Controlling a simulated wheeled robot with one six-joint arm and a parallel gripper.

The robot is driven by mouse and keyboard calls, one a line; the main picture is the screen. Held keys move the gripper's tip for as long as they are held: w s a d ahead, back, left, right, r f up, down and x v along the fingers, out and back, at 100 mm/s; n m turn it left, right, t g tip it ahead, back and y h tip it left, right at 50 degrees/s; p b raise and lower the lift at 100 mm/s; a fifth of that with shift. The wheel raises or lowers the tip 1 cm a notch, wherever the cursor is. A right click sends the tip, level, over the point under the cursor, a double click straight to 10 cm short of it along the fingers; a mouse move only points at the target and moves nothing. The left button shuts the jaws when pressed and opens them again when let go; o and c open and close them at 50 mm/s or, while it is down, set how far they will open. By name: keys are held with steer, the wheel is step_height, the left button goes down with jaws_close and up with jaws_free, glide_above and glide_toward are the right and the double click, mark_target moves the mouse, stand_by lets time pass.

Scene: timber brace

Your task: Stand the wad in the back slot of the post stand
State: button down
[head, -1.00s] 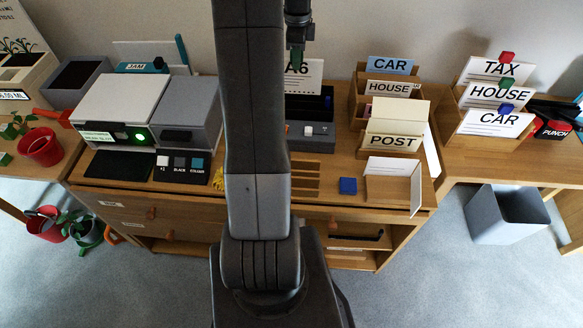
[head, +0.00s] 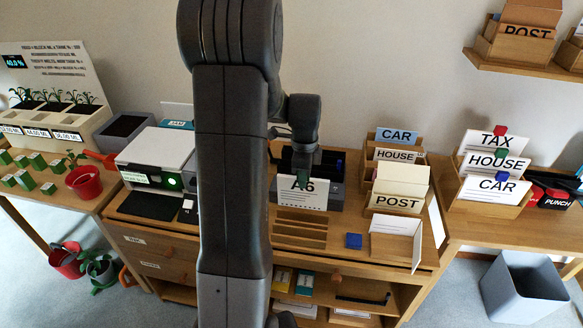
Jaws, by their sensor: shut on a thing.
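My gripper (head: 303,170) points down at the middle of the desk and is shut on the top of a white wad (head: 302,195) marked A6. A small green piece shows at the grip. The wad hangs roughly upright in front of a dark organiser. The stepped wooden stand with a POST label (head: 396,203) is on the desk to the right of the wad, apart from it. Its back tier shows a blue CAR label (head: 397,136), its middle a HOUSE label (head: 398,155). A cream sheet stands behind POST. The inside of the back slot is hidden.
Another stand marked POST (head: 528,33) sits on the wall shelf. A stand of clipped TAX, HOUSE and CAR wads (head: 492,188) is at right. My arm hides part of the desk.

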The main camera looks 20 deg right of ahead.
steer(key=shift+d, duration=0.1)
steer(key=b, duration=0.3)
glide_above(303, 206)
steer(key=shift+w+d+f, duration=0.1)
steer(key=shift+w+f, duration=0.1)
steer(key=shift+f, duration=1.05)
steer(key=shift+w+f, duration=0.2)
steer(key=shift+f, duration=1)
steer(key=shift+f+b, duration=1.4)
steer(key=shift+f, duration=0.5)
steer(key=c, duration=1.3)
jaws_free()
steer(key=shift+o, duration=0.3)
